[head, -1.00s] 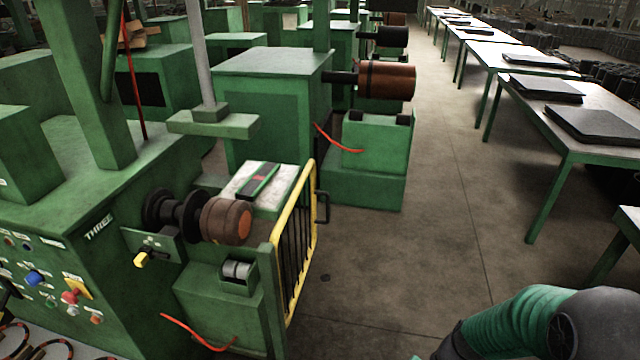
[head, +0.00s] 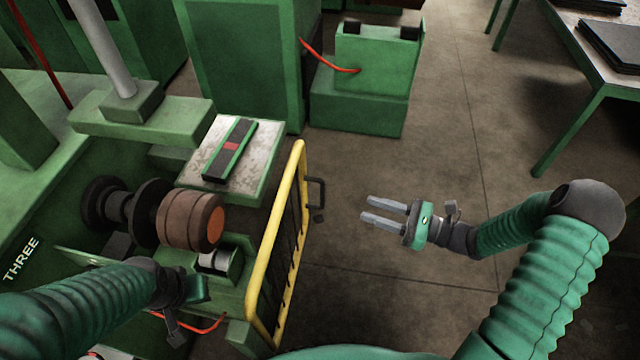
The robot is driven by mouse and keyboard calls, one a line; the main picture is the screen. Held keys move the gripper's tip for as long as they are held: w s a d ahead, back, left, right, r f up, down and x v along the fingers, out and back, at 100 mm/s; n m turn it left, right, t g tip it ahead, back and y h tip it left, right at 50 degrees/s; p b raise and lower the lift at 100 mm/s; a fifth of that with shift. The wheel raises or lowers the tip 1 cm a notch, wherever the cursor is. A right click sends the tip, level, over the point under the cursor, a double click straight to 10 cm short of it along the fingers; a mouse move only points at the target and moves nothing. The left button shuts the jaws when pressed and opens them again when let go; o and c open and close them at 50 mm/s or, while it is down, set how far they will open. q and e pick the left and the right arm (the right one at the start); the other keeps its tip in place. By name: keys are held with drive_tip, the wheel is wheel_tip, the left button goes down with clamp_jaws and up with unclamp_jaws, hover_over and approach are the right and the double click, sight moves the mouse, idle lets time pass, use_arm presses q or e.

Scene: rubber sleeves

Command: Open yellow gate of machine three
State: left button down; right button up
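The yellow gate (head: 264,262) stands upright along the right side of machine three (head: 40,212), across its front end. Its frame is yellow with dark bars, and a black handle (head: 319,193) sticks out from its right side. My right gripper (head: 366,210) is to the right of the handle, apart from it, with its two grey fingers spread, empty and pointing left at the gate. My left gripper (head: 190,310) is at the lower left, in front of the machine's lower part; its fingers are too hidden to tell their state.
A brown roller (head: 190,219) juts from the machine left of the gate. A pale table top (head: 235,160) with a green-edged bar lies behind it. A green workbench (head: 590,75) stands at upper right. The floor right of the gate is clear.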

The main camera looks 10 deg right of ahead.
sight(323, 192)
drive_tip(key=p+x, duration=0.1)
drive_tip(key=x, duration=1.2)
drive_tip(key=shift+w+p, duration=0.15)
drive_tip(key=shift+p, duration=0.15)
use_arm(q)
drive_tip(key=shift+v, duration=0.95)
use_arm(e)
drive_tip(key=shift+w+a, duration=0.15)
drive_tip(key=shift+a, duration=0.2)
use_arm(q)
drive_tip(key=shift+w, duration=0.1)
use_arm(e)
drive_tip(key=shift+f, duration=0.1)
drive_tip(key=shift+d, duration=0.15)
drive_tip(key=c, duration=0.7)
use_arm(q)
drive_tip(key=shift+d, duration=0.1)
use_arm(e)
clamp_jaws()
drive_tip(key=shift+w, duration=0.1)
